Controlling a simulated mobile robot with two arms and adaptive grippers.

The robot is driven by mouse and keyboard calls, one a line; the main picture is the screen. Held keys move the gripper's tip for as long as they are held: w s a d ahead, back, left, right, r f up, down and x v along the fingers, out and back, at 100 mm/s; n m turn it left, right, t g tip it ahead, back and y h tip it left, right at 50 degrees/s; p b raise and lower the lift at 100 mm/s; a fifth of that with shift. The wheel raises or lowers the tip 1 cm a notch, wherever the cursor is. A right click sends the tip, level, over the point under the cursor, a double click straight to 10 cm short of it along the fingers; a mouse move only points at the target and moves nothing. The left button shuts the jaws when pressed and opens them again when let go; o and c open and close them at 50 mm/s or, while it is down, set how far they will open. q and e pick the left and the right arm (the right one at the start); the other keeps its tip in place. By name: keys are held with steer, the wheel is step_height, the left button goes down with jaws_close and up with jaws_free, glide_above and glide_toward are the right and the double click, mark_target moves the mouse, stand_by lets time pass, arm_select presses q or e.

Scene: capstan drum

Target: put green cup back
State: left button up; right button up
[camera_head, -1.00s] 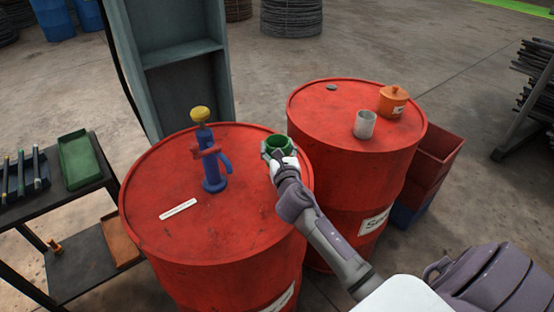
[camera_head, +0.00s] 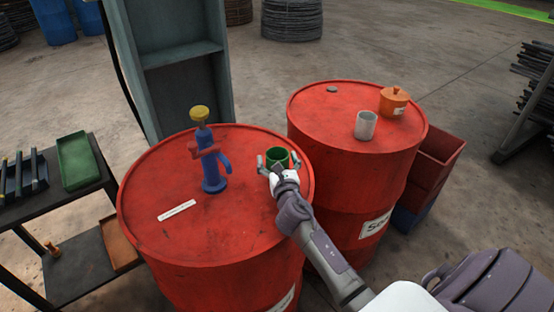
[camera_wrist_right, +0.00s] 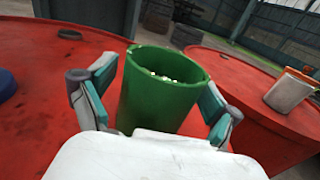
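The green cup (camera_head: 278,154) stands upright on the left red drum (camera_head: 160,225), near its right edge. In the right wrist view the green cup (camera_wrist_right: 158,92) is between the fingers, with small pale bits inside. My right gripper (camera_head: 279,163) is at the cup; it also shows in the right wrist view (camera_wrist_right: 150,95). The cup's base is hidden in the wrist view. My left gripper is not in view.
A blue pump (camera_head: 212,165) with a yellow top and a white label strip (camera_head: 177,211) share the left drum. The right drum (camera_head: 340,140) carries a grey cup (camera_head: 365,125), an orange lidded pot (camera_head: 393,101) and a small grey disc (camera_head: 332,89).

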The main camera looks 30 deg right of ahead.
steer(key=shift+r, duration=0.1)
steer(key=shift+s+r, duration=0.1)
steer(key=shift+s, duration=0.05)
steer(key=v, duration=1)
steer(key=shift+s+a+b, duration=0.15)
steer(key=shift+s+b, duration=0.15)
steer(key=shift+s+a, duration=0.2)
steer(key=shift+s, duration=0.35)
